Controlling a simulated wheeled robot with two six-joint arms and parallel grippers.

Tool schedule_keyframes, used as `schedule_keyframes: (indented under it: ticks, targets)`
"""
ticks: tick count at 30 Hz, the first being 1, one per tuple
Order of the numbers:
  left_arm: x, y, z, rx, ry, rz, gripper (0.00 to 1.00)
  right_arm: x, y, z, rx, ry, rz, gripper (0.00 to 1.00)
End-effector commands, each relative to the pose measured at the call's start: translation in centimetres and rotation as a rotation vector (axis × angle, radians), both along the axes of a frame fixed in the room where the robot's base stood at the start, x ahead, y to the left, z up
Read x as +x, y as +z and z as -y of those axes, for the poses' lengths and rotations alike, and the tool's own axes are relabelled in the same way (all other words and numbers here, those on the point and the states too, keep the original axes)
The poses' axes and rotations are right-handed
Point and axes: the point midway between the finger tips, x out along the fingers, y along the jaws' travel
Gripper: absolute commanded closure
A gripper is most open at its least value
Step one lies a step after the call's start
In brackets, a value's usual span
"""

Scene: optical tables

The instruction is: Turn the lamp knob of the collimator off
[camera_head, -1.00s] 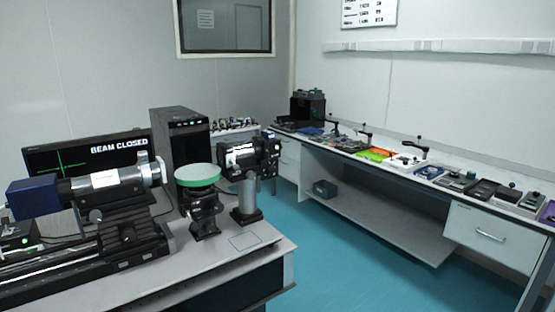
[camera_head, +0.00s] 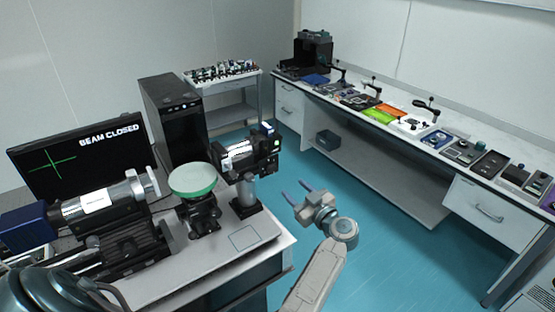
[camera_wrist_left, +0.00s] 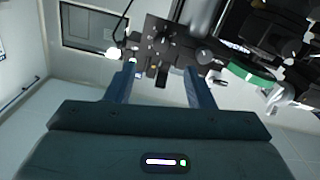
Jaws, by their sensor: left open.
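A black optical unit with a white label, which looks like the collimator (camera_head: 250,156), stands on a grey post at the bench's right end. A small blue part shows on its top right. My left gripper (camera_head: 303,198) is open and empty, right of the unit and apart from it, over the floor. In the left wrist view the black unit (camera_wrist_left: 168,42) appears ahead of and partly between the two open blue fingers (camera_wrist_left: 160,88). Small knobs show on its face; which is the lamp knob, and its setting, I cannot tell. My right gripper is not in view.
A green-topped round stage (camera_head: 193,180) stands left of the unit. A grey tube with a blue end (camera_head: 100,201) lies farther left, before a monitor (camera_head: 85,152) reading "BEAM CLOSED". A black computer tower (camera_head: 172,115) stands behind. Floor right of the bench is clear.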

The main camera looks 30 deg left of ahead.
Motion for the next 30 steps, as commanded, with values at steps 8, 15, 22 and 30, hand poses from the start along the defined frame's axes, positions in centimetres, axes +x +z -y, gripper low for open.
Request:
schedule_keyframes:
  ticks: [8,15,22,30]
  targets:
    - [1.5,-0.4,-3.8,0.003,0.005,0.001,0.51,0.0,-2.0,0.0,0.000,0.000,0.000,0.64]
    - [3.1,-0.4,-7.8,0.002,0.003,0.002,0.51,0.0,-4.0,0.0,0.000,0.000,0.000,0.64]
    - [4.0,-0.2,-9.7,0.001,0.002,-0.001,0.51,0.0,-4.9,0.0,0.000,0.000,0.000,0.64]
    - [4.1,-0.1,-9.9,0.000,0.001,-0.001,0.51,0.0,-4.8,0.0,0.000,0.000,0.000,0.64]
